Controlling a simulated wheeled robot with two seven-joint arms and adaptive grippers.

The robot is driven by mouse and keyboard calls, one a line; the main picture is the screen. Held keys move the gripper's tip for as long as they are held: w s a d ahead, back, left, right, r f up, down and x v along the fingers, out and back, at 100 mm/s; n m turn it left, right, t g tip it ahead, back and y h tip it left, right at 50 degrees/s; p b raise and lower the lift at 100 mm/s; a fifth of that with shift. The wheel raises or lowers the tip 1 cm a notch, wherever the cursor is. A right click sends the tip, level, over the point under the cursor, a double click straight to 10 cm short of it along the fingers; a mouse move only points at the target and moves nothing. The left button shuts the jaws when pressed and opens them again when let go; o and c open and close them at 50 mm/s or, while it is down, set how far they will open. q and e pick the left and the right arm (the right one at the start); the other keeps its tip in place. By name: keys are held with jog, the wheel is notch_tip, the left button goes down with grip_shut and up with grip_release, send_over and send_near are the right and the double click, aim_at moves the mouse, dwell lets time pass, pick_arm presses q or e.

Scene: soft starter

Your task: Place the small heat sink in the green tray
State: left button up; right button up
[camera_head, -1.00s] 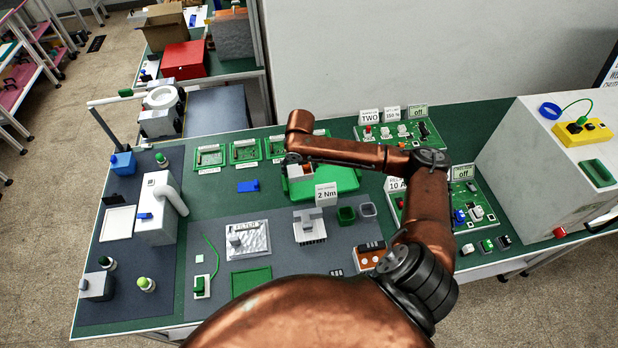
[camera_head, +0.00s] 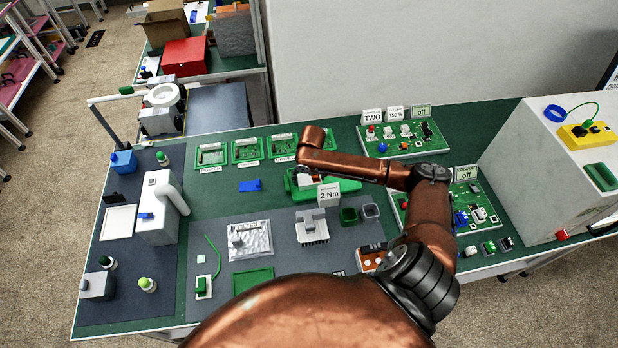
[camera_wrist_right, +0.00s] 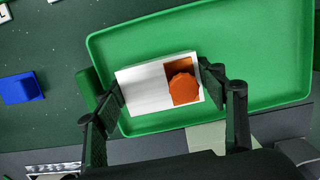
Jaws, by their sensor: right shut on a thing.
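The green tray (camera_head: 347,187) lies on the bench behind the "2 Nm" card. It fills much of the right wrist view (camera_wrist_right: 245,35). My right gripper (camera_wrist_right: 164,84) is shut on a pale block with an orange rounded part (camera_wrist_right: 158,86), one finger at each end. The block is over the left part of the tray in the wrist view. I cannot tell whether it touches the tray floor, or whether it is the small heat sink. A grey finned heat sink (camera_head: 312,230) stands on the grey mat in front of the tray. My left gripper is not in view.
A "2 Nm" card (camera_head: 328,194) stands close in front of the tray. Small green (camera_head: 349,216) and grey (camera_head: 370,211) bins are to its right.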

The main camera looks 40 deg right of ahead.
aim_at(310, 181)
jog(key=o, duration=1.4)
jog(key=shift+o, duration=0.2)
jog(key=shift+w, duration=0.1)
notch_tip(310, 181, up, 12)
jog(key=s, duration=0.1)
jog(key=shift+s+a, duration=0.35)
jog(key=shift+a, duration=0.05)
